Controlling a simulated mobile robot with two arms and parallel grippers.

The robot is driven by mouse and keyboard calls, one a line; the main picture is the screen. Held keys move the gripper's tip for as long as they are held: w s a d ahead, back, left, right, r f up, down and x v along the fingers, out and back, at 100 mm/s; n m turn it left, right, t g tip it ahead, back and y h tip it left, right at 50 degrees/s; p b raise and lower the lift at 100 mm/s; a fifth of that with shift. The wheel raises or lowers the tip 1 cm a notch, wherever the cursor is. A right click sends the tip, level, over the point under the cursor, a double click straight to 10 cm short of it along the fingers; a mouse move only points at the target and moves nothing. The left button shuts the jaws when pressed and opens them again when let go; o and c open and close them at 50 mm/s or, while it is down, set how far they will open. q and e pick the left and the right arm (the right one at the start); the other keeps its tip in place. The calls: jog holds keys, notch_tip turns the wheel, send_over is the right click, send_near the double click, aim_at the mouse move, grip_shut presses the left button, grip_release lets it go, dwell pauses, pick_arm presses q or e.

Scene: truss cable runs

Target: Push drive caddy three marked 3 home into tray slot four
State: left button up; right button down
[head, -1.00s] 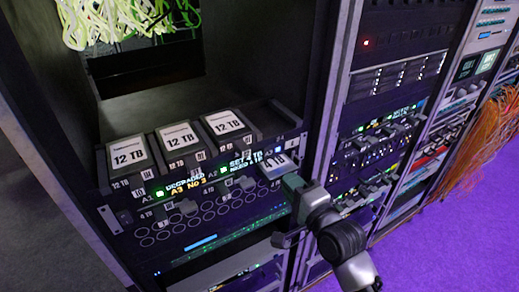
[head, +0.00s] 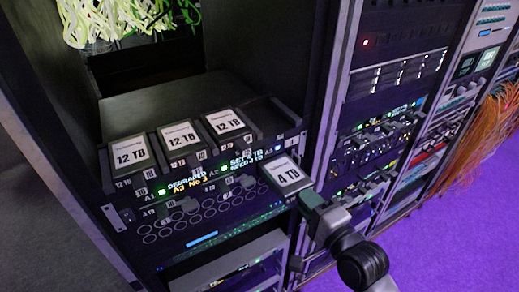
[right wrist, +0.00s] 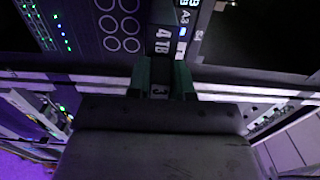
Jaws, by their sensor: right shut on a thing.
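The drive caddy (head: 287,174) with a white 4 TB label sticks far out of the right end of the drive tray's front (head: 205,215). Its inner end is out of sight, so I cannot tell how deep it sits. My right gripper (head: 310,200) is shut on its outer end. In the right wrist view the gripper's green fingers (right wrist: 160,80) stand on both sides of the caddy's end (right wrist: 159,91), which is marked 3; 4 TB shows further along it. A small S4 mark (right wrist: 199,35) shows beside it. My left gripper is not in view.
Three 12 TB drives (head: 184,137) stand in a row along the tray's top front. Lit text (head: 186,187) on the tray front reads DEGRADED A3 No 3. A rack post (head: 325,110) and another equipment rack (head: 390,120) stand close on the right. Purple floor (head: 440,255) is open at lower right.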

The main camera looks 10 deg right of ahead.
jog(key=shift+r, duration=0.1)
jog(key=v, duration=0.4)
jog(key=shift+p, duration=0.3)
jog(key=shift+w, duration=0.1)
